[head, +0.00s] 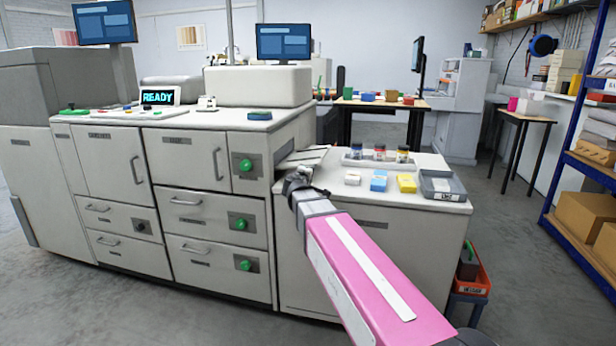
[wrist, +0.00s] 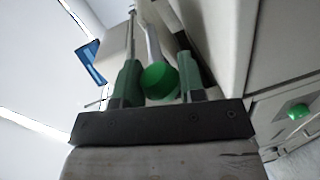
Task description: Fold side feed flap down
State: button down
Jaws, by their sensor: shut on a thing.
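The side feed flap (head: 305,156) shows in the head view as a pale, thin panel at the right side of the big printing machine, just above the side cabinet. It sticks out at a shallow slant; its exact angle is hard to tell. My gripper (head: 298,184) is at its near edge and partly hides it. In the wrist view, a round green knob (wrist: 159,80) sits between the two grey-green fingers, and my gripper is shut on it. A pale bar runs up behind the knob; I cannot tell whether it is the flap.
The printing machine (head: 200,190) has several green knobs on its front. The side cabinet top holds a bottle tray (head: 375,165), small coloured boxes and a grey bin (head: 441,186). A blue shelf rack (head: 565,165) stands far right.

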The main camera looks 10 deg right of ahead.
jog(key=shift+f, duration=0.2)
jog(key=c, duration=0.7)
grip_release()
jog(key=v, duration=1.1)
jog(key=shift+w, duration=0.1)
jog(key=s+d+f+m+g, duration=0.1)
jog(key=d+f+m+g, duration=0.1)
jog(key=d+f, duration=0.3)
jog(key=s+d+f+m+g, duration=0.2)
jog(key=f+g, duration=0.1)
jog(key=f, duration=0.3)
jog(key=s+d+f+m+g+y, duration=0.1)
jog(key=s+f+m+g+y, duration=0.1)
jog(key=s+f, duration=0.3)
jog(key=s+d+f+m+g+y, duration=0.2)
jog(key=s+f+m+g, duration=0.1)
jog(key=f, duration=0.6)
jog(key=s+d+f+m+g+y, duration=0.2)
jog(key=s+f+g, duration=0.3)
jog(key=s+f, duration=0.2)
jog(key=shift+d+f+m, duration=0.1)
jog(key=shift+f+m, duration=0.2)
jog(key=shift+f, duration=0.1)
